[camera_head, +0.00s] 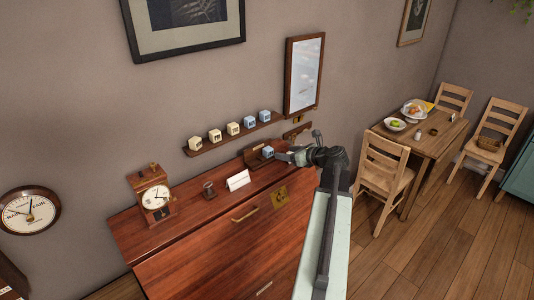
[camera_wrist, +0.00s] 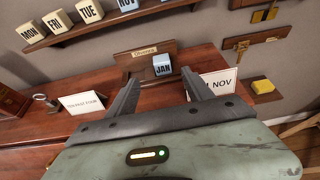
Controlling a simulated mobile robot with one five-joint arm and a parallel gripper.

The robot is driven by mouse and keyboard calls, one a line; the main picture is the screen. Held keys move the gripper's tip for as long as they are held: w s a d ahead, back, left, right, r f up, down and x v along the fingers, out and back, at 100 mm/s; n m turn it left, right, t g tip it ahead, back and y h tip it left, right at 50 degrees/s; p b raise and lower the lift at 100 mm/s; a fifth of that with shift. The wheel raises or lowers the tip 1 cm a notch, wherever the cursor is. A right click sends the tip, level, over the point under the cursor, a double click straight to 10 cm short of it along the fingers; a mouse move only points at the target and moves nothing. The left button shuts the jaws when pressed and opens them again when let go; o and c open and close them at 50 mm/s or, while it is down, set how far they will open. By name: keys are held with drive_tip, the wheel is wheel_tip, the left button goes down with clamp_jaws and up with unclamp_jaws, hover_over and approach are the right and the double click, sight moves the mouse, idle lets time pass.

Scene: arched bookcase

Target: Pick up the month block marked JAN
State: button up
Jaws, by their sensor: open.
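The JAN block (camera_wrist: 162,65) is a small light-blue cube with dark letters. It sits at a wooden holder with a small label (camera_wrist: 143,51) on top of the red-brown cabinet. In the head view the block (camera_head: 267,152) is just left of my gripper (camera_head: 281,157). In the wrist view my gripper (camera_wrist: 160,80) is open, with one dark finger on each side. The block appears beyond the fingertips, in line with the gap between them. The gap holds nothing. Whether a fingertip touches the block I cannot tell.
A wall shelf (camera_head: 215,142) above holds several cream and blue blocks.

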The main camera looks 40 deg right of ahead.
sight(270, 151)
drive_tip(key=b+x, duration=0.1)
drive_tip(key=x, duration=0.2)
drive_tip(key=b+x, duration=0.1)
drive_tip(key=x, duration=0.3)
drive_tip(key=b+x, duration=0.2)
drive_tip(key=x, duration=0.2)
drive_tip(key=shift+d+f, duration=0.2)
drive_tip(key=shift+f, duration=0.15)
drive_tip(key=shift+r, duration=0.15)
clamp_jaws()
